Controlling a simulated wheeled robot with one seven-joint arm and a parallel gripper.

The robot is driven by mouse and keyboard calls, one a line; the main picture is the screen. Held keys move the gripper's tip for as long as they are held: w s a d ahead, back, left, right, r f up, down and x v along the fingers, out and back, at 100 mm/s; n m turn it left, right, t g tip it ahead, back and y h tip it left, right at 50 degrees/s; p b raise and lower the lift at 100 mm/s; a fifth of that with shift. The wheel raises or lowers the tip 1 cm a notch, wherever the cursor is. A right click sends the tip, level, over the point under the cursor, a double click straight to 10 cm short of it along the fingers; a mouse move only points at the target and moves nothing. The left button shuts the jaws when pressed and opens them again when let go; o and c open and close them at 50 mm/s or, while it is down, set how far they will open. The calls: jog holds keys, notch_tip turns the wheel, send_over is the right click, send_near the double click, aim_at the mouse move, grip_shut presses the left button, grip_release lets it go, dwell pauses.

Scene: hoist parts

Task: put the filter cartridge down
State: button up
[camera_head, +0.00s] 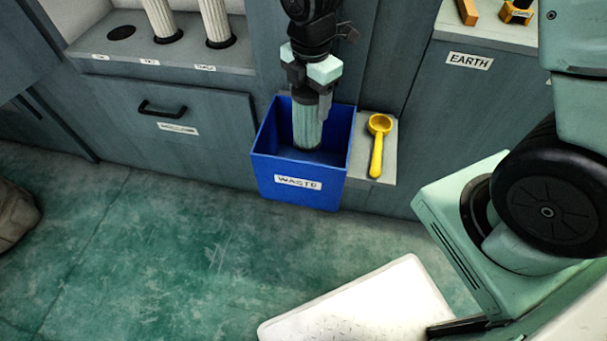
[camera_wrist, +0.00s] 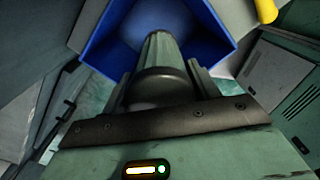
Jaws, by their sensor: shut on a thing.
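The filter cartridge (camera_head: 307,125) is a greenish ribbed cylinder with a dark cap. My gripper (camera_head: 311,88) is shut on its upper end and holds it upright. The cartridge's lower part is inside the open blue bin labelled WASTE (camera_head: 263,172). I cannot tell whether its lower end touches the bin's floor. In the wrist view the cartridge (camera_wrist: 160,55) extends away between the fingers (camera_wrist: 163,80), with the blue bin (camera_wrist: 105,50) around its far end.
A yellow scoop (camera_head: 376,150) lies on a grey ledge right of the bin. Pale ribbed cylinders (camera_head: 215,20) stand in holes on the counter at upper left. A counter labelled EARTH (camera_head: 480,40) is at upper right.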

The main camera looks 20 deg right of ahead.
aim_at(308, 144)
jog(key=f+b, duration=0.2)
jog(key=f, duration=0.1)
jog(key=f+b, duration=0.1)
jog(key=f, duration=0.1)
jog(key=shift+w+f, duration=0.15)
jog(key=shift+w, duration=0.2)
notch_tip(308, 144, down, 9)
jog(key=b, duration=0.2)
jog(key=shift+f+b, duration=0.15)
jog(key=shift+b, duration=0.25)
jog(key=shift+f, duration=0.15)
jog(key=shift+f, duration=0.25)
jog(key=o, duration=1.6)
jog(key=shift+o, duration=0.2)
